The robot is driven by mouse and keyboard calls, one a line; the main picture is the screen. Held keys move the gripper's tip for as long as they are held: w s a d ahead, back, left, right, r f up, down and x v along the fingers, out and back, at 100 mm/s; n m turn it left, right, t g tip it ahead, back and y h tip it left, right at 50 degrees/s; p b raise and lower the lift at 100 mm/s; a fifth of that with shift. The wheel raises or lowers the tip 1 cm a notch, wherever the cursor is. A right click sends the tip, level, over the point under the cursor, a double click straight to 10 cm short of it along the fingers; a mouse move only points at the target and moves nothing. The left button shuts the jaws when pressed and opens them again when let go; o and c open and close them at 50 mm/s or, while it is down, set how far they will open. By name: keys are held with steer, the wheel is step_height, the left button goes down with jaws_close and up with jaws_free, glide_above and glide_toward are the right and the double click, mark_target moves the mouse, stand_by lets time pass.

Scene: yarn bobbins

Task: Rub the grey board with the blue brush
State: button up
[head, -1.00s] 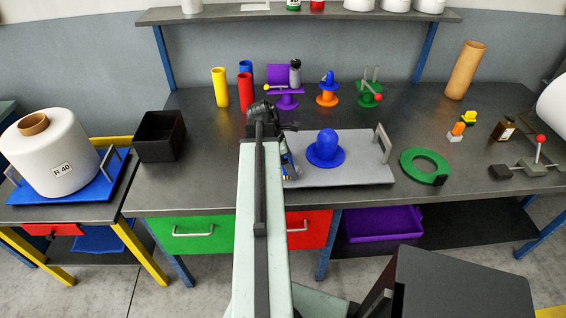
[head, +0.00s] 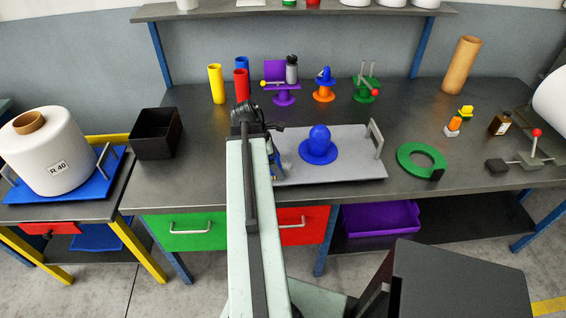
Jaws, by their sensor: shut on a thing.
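The grey board (head: 345,172) lies flat on the bench, with an upright grey handle at its right end. A blue dome with a wide round flange (head: 319,147) stands on it. My gripper (head: 269,152) is at the board's left end, largely hidden behind my arm.
A black bin (head: 156,135) stands left of my arm, and a green ring (head: 421,161) lies right of the board. Yellow, red and blue tubes and several small coloured stands line the back. A lever device (head: 530,161) sits at the far right.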

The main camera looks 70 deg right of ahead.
steer(key=shift+w+a, duration=0.3)
steer(key=shift+w, duration=0.55)
steer(key=shift+w+a, duration=0.3)
steer(key=shift+w, duration=0.55)
steer(key=shift+r, duration=0.1)
step_height(320, 180, up, 6)
steer(key=p, duration=0.6)
step_height(320, 180, up, 3)
steer(key=p, duration=0.3)
steer(key=shift+s, duration=0.1)
